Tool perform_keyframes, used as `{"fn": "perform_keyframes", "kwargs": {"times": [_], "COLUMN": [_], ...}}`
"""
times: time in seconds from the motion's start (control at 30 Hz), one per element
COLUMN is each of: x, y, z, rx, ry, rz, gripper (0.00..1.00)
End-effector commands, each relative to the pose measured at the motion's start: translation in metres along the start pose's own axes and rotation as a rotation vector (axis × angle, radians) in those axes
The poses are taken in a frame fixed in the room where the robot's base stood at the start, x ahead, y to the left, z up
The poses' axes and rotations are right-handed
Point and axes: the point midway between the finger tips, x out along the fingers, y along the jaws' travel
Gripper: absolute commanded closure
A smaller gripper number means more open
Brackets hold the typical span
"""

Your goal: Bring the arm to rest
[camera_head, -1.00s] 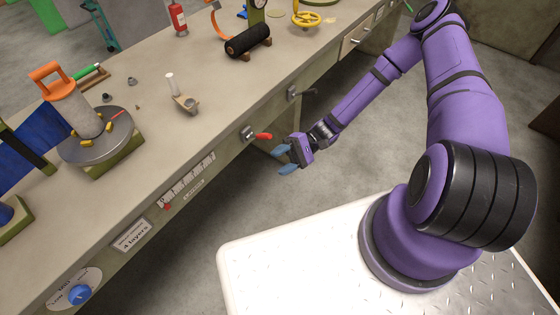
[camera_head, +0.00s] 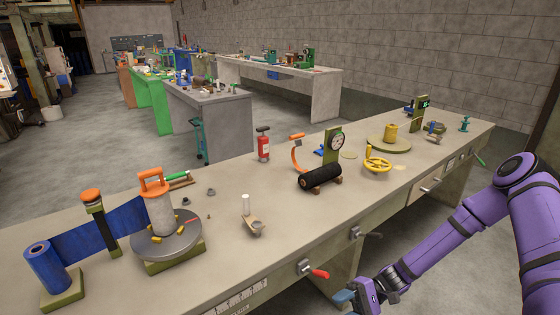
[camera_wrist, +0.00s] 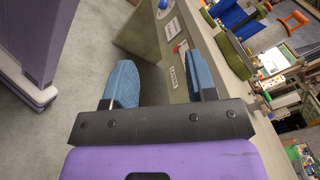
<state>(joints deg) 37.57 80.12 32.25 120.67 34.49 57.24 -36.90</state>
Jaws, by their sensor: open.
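My purple arm (camera_head: 470,225) reaches down at the right of the head view, in front of the long workbench. My gripper shows at the bottom edge of the head view, partly cut off, beside the bench front. In the wrist view my gripper (camera_wrist: 163,88) has its two blue fingers wide apart, with nothing between them but floor and the bench front. The gripper is apart from the things on the bench top.
Grey floor shows beside the bench.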

Motion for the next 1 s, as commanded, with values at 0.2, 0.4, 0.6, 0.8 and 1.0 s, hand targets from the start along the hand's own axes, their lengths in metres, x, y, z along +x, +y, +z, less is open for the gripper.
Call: {"fn": "perform_keyframes", "kwargs": {"times": [0.2, 0.4, 0.6, 0.8, 1.0], "x": [-0.026, -0.047, -0.065, -0.079, -0.088], "y": [-0.022, -0.046, -0.074, -0.105, -0.137], "z": [0.021, 0.043, 0.067, 0.094, 0.124], "rx": [-0.004, -0.008, -0.016, -0.030, -0.053], "ry": [0.032, 0.074, 0.132, 0.202, 0.285], "rz": [0.208, 0.388, 0.558, 0.716, 0.861], "gripper": [0.48, 0.48, 0.48, 0.48, 0.48]}}
